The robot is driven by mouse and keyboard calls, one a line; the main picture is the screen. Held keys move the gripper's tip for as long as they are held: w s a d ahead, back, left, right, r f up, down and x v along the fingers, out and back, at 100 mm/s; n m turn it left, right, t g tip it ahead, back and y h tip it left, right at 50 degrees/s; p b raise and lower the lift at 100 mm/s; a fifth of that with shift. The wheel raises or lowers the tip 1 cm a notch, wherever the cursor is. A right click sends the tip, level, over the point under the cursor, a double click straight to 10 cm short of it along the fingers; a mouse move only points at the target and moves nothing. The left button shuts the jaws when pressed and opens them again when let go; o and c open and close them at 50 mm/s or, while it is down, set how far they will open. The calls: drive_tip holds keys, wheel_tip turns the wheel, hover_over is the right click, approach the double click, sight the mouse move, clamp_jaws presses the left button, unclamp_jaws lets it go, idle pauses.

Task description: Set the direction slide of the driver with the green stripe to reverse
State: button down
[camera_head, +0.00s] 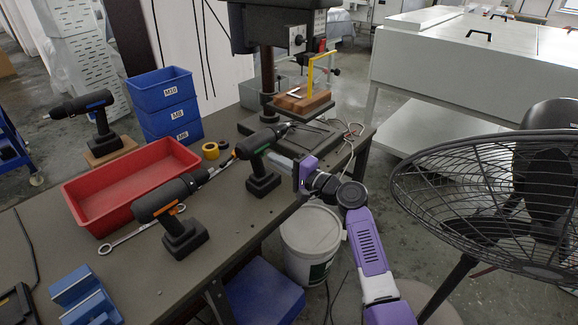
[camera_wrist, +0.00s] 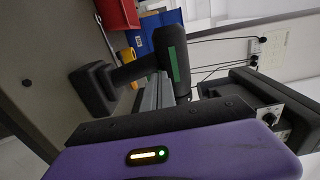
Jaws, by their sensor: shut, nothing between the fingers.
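The driver with the green stripe (camera_head: 262,180) stands upright on its battery base on the bench, near the right edge. In the wrist view the driver (camera_wrist: 172,55) appears turned on its side, its green stripe facing the camera. My gripper (camera_head: 284,163) is just right of its handle, below the body, coming in from the right. In the wrist view my grey fingers (camera_wrist: 155,92) are together and empty, reaching close to the driver's handle and body. I cannot tell whether they touch it. The direction slide is too small or hidden to make out.
An orange-striped driver (camera_head: 184,238) and a blue-striped driver (camera_head: 105,144) stand to the left. A red tray (camera_head: 84,214), blue bins (camera_head: 162,89) and yellow tape (camera_head: 210,150) are on the bench. A drill press (camera_head: 267,70) stands behind. A fan (camera_head: 480,200) is at right, a white bucket (camera_head: 311,240) below.

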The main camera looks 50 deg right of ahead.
drive_tip(key=shift+w, duration=0.7)
drive_tip(key=shift+w, duration=0.1)
